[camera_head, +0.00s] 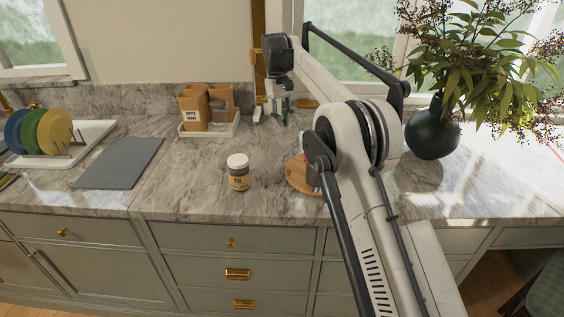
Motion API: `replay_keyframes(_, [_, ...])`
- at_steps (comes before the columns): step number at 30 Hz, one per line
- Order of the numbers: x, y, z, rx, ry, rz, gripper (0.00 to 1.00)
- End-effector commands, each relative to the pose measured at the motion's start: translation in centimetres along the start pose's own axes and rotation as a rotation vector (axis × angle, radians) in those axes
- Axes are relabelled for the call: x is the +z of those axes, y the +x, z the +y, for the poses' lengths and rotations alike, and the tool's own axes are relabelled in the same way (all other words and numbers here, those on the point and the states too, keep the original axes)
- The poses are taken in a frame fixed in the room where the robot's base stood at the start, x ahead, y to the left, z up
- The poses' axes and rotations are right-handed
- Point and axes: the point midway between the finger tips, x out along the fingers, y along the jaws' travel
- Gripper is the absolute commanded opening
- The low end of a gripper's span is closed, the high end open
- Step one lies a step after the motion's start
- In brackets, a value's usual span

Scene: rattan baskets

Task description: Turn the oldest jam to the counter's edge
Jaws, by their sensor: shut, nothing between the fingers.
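One jar (238,181) with a white lid, dark contents and a pale label stands upright on the marble counter (190,185), a little back from the front edge. The label's small text is too small to read for certain. My gripper (284,112) is at the back of the counter, up and to the right of the jar and well apart from it. It points down, with its fingers shut and empty. My arm covers part of the counter to the right, so anything behind it is hidden. No other jar shows clearly.
A round wooden board (300,176) lies right of the jar, partly behind my arm. A white tray (222,129) with brown bags stands at the back. A grey mat (118,163) and a rack of plates (50,132) are left. A dark vase (432,135) stands right. Counter before the jar is clear.

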Motion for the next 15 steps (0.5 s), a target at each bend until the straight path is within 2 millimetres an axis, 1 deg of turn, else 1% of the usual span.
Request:
replay_keyframes(1, [-0.7, 0.8, -0.4, -0.001, -0.010, -0.014, 0.00])
replay_keyframes(6, [-2.0, 2.9, -1.5, -0.006, -0.036, -0.050, 0.00])
replay_keyframes(15, [-2.4, 4.3, -1.9, -0.008, -0.047, -0.067, 0.00])
